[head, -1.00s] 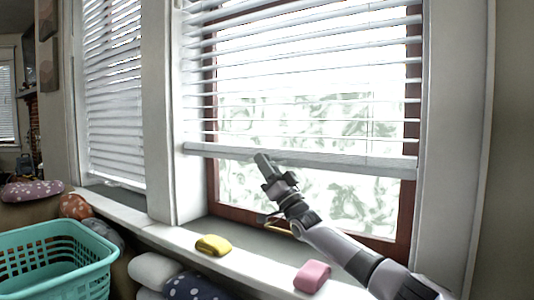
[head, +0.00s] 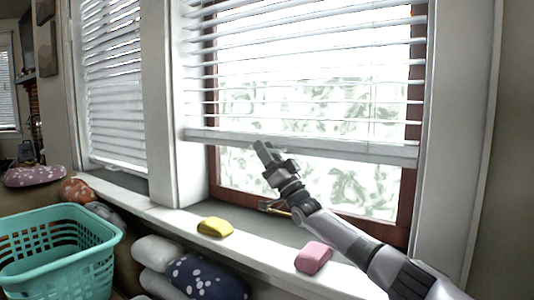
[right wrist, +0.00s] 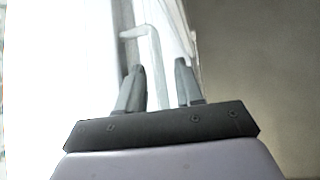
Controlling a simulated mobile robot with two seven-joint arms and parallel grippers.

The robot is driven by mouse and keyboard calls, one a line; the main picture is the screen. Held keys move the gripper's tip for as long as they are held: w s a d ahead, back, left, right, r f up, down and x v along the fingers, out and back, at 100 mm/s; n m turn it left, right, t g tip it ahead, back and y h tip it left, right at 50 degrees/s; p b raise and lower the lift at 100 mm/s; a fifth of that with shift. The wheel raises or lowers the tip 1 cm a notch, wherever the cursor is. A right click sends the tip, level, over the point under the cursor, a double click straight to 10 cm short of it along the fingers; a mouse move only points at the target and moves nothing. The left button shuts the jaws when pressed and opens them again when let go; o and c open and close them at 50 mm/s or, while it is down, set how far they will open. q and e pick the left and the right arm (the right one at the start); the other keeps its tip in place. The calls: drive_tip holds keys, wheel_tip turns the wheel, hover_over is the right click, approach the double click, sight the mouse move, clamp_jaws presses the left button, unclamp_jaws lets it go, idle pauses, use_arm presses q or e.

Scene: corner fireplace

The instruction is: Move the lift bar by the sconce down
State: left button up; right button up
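The lift bar is the white bottom rail (head: 330,152) of the raised right-hand window blind in the head view. My right gripper (head: 259,147) reaches up from the lower right, with its tips at the rail's lower edge near its left half. In the right wrist view the two grey fingers (right wrist: 162,72) stand apart with a gap between them. A pale bent strip (right wrist: 148,32) shows beyond and between them. I cannot tell whether it is the rail, or whether the fingers touch the rail. My left gripper is not in view. I see no sconce.
Another blind (head: 115,90) hangs lower at left. A teal basket (head: 60,255) and cushions (head: 205,278) fill the lower left.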

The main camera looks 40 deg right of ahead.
drive_tip(key=shift+s+f, duration=0.45)
drive_tip(key=shift+f, duration=0.05)
use_arm(q)
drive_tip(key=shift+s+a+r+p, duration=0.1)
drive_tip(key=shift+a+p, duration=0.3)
drive_tip(key=shift+p, duration=0.1)
use_arm(e)
drive_tip(key=shift+v, duration=2.9)
drive_tip(key=shift+o, duration=0.2)
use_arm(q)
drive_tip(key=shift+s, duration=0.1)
use_arm(e)
drive_tip(key=shift+r, duration=0.1)
